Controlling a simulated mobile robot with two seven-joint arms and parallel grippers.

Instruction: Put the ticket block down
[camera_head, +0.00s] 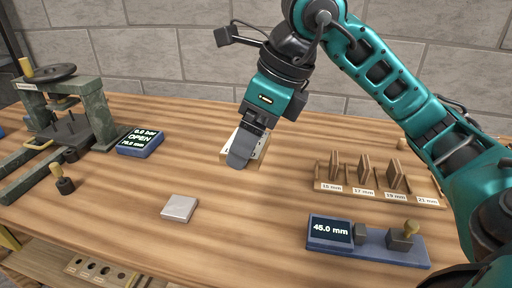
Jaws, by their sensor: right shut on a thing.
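My right gripper (241,152) points down at the middle of the wooden table (120,205). It is shut on a pale block with dark marks, the ticket block (262,147), which shows partly behind the fingers. The fingers hide much of the block. The block is at or just above the table top; I cannot tell whether it touches. My left gripper is not in view.
A grey square plate (179,208) lies front left of the gripper. A press (70,130) and a blue display (140,143) stand left. A wooden rack (375,190) with veneer pieces and a blue gauge (365,243) are at right. A brick wall stands behind.

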